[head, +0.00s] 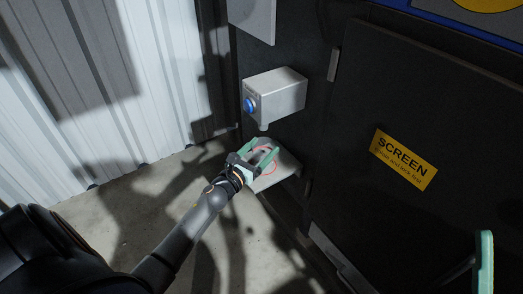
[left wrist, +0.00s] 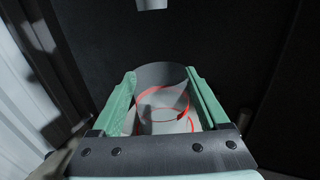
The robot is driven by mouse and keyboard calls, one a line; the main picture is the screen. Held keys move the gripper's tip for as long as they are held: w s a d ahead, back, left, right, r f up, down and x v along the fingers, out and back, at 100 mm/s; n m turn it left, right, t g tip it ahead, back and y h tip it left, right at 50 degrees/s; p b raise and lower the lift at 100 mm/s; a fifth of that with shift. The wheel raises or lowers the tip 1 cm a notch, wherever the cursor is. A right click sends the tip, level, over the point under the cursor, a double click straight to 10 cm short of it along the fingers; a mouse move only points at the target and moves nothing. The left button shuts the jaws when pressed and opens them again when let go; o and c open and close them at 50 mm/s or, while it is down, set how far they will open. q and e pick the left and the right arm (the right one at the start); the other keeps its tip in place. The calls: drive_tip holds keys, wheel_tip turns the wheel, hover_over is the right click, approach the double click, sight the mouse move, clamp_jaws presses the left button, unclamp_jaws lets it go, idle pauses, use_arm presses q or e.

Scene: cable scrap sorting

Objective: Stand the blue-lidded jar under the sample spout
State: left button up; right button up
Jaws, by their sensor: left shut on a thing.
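My left gripper (head: 262,156) has its green fingers on either side of a clear, greyish jar (left wrist: 160,75), shut on it. No blue lid shows on the jar. The jar is over a pale shelf (head: 284,170) with a red ring (head: 272,171); the ring also shows through and around the jar in the left wrist view. Whether the jar touches the shelf is unclear. The sample spout (head: 264,127) hangs under a grey box (head: 279,94), just above and beyond the gripper. One green finger of my right gripper (head: 484,262) shows at lower right; its opening is hidden.
The box has a blue button (head: 249,105) on its left face. A dark machine panel with a yellow SCREEN label (head: 404,159) stands to the right. A corrugated metal wall (head: 110,80) is at left. Concrete floor lies below the shelf.

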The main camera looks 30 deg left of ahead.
use_arm(q)
drive_tip(key=shift+f, duration=0.2)
drive_tip(key=o, duration=1.4)
drive_tip(key=shift+r, duration=0.1)
